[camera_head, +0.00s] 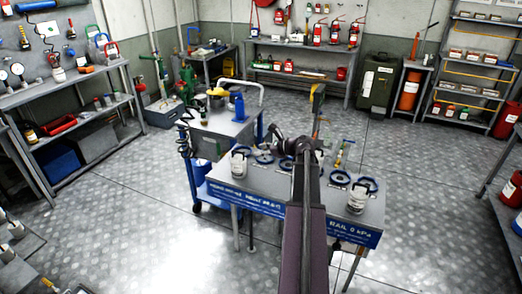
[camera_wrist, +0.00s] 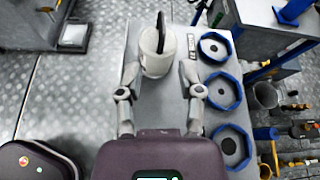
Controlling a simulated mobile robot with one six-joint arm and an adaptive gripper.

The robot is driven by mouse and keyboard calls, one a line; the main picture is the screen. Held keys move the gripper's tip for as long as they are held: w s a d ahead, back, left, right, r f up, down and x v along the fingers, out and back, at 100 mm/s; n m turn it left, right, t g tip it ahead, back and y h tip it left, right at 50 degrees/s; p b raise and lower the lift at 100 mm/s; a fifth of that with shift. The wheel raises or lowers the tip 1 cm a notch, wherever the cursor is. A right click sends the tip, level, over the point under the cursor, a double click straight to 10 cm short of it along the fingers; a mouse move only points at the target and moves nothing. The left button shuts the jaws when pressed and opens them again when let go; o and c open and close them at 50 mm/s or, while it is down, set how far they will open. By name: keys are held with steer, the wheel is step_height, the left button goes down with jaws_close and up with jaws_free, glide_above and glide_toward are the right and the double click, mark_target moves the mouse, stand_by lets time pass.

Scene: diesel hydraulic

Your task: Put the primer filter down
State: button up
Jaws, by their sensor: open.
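A pale canister (camera_wrist: 153,63), which I take for the primer filter, stands on the grey bench top (camera_wrist: 122,75) in the wrist view. A dark bar shows across its top. My gripper (camera_wrist: 162,78) is open, with one fingertip on each side of the canister's near end and a gap visible on the right. In the head view two pale canisters stand on the bench, one at the left (camera_head: 239,166) and one at the right (camera_head: 357,199). The left one seems to be the one by my gripper. My gripper is small and dark there, above the bench.
Blue-rimmed round rings (camera_wrist: 223,91) lie in a row along the bench, right of the canister in the wrist view. A blue label strip (camera_head: 335,228) runs along the bench's front edge. A grey cabinet with a blue pump (camera_head: 239,107) stands behind.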

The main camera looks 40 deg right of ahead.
stand_by(0.4)
steer(key=w+a+f+n+g, duration=0.1)
steer(key=a+f+n+g, duration=0.3)
steer(key=a, duration=0.5)
steer(key=a+f+n+g+y, duration=0.1)
steer(key=a+n, duration=0.4)
steer(key=a, duration=0.4)
steer(key=w+a+f+n+g, duration=0.1)
steer(key=a+f+n+g, duration=0.3)
steer(key=a, duration=0.5)
steer(key=s+a+f+n+g+h, duration=0.1)
steer(key=s+a+n+g+h, duration=0.1)
steer(key=s+a+n, duration=0.3)
steer(key=s+a+f+n+g+h, duration=0.1)
steer(key=s+a+n+h, duration=0.2)
steer(key=a+n, duration=0.9)
steer(key=shift+s+a+f+g, duration=0.25)
steer(key=shift+s+a+g, duration=0.15)
steer(key=shift+s+a, duration=0.65)
